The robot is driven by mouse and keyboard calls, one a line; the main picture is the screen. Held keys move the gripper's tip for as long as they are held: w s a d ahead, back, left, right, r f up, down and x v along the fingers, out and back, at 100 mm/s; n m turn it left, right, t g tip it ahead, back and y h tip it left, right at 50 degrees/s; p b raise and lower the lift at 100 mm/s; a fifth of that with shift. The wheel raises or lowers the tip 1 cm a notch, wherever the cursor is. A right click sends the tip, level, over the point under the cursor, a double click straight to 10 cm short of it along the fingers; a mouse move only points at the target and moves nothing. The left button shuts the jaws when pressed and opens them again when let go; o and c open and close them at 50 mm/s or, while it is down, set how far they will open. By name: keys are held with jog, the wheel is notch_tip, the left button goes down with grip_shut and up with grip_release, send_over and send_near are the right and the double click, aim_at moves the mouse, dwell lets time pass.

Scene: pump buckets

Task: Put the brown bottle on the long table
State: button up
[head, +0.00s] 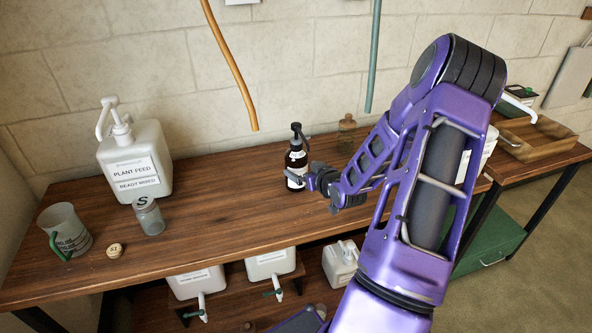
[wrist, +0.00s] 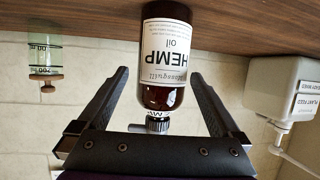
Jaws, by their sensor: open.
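The brown bottle (head: 296,163) has a black pump top and a white label. It stands upright on the long wooden table (head: 225,200), toward the back near the wall. In the wrist view, which is upside down, the bottle (wrist: 164,95) reads "HEMP oil" and sits between the two fingers. My gripper (head: 300,182) is open at the bottle, with a gap visible on both sides in the wrist view (wrist: 158,76). My arm hides part of the table to the right of the bottle.
A white "PLANT FEED" pump jug (head: 135,165), a glass jar (head: 148,216), a mug (head: 65,232) and a round stopper (head: 115,250) stand left. A corked jar (head: 347,134) is behind right. Hoses hang above. A second table with a wooden tray (head: 538,138) is right.

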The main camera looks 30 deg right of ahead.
jog(key=x, duration=0.7)
jog(key=shift+w+a, duration=0.15)
jog(key=shift+w, duration=0.3)
grip_shut()
